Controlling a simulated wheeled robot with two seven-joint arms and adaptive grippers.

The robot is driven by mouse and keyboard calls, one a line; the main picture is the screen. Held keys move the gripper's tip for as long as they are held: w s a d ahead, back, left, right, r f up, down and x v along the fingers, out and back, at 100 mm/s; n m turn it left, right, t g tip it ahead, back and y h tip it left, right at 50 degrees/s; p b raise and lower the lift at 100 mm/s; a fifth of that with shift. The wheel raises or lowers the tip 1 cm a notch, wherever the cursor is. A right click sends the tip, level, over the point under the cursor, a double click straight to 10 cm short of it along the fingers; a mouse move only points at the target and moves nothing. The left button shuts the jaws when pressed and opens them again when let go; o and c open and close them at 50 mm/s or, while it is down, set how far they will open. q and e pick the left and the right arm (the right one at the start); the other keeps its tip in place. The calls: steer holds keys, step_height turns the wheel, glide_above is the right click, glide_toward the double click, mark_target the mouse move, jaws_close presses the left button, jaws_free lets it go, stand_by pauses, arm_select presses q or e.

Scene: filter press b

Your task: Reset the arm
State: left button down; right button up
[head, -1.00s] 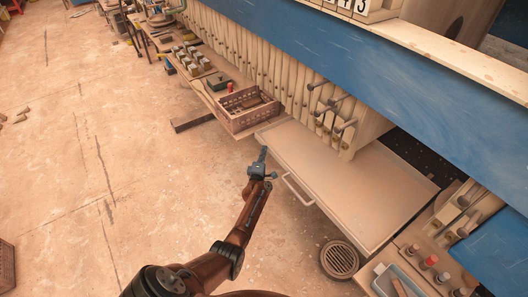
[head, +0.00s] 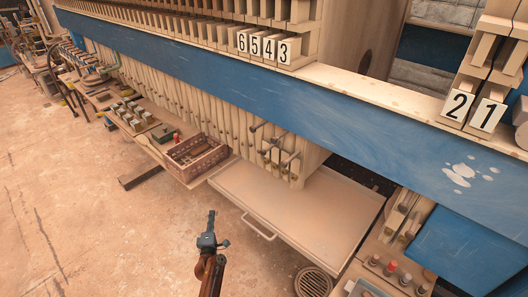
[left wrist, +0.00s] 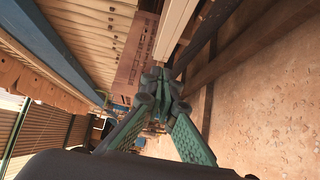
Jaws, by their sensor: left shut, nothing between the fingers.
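My left gripper (head: 211,222) is in the lower middle of the head view, raised over the bare floor. It is to the left of the handle (head: 259,227) of the pale drip tray (head: 290,215) and apart from it. Its fingers are shut with nothing held. In the left wrist view the green fingers (left wrist: 158,78) meet at their tips. My right gripper is not in view.
The filter press with its blue beam (head: 250,90) runs across the scene. A brown crate (head: 196,158) stands on a low bench left of the tray. A round drain grate (head: 313,283) lies below. Open floor (head: 90,230) spreads to the left.

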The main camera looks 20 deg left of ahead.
arm_select(q)
steer(key=s+d+f+m+g+h, duration=0.25)
steer(key=s+d+f+m, duration=0.2)
steer(key=s+f, duration=0.6)
steer(key=s+d+f+m+g+h, duration=0.25)
steer(key=s+f+m, duration=0.35)
steer(key=f, duration=0.7)
steer(key=s+d+f+m+g+h, duration=0.1)
steer(key=s+d+f+m+g, duration=0.25)
steer(key=s+f, duration=0.7)
steer(key=s+d+f+m+g, duration=0.1)
steer(key=s+f+m+g, duration=0.1)
steer(key=s, duration=1.1)
steer(key=s+d+f+m+g, duration=0.1)
steer(key=s+f+m+g, duration=0.2)
steer(key=s+f, duration=0.4)
steer(key=s+d+f+m+g, duration=0.2)
steer(key=s+f+m, duration=0.2)
steer(key=s, duration=1.5)
steer(key=shift+s+f+m+h, duration=0.15)
steer(key=shift+f+m+h, duration=0.25)
steer(key=shift+f, duration=0.05)
steer(key=shift+g, duration=0.25)
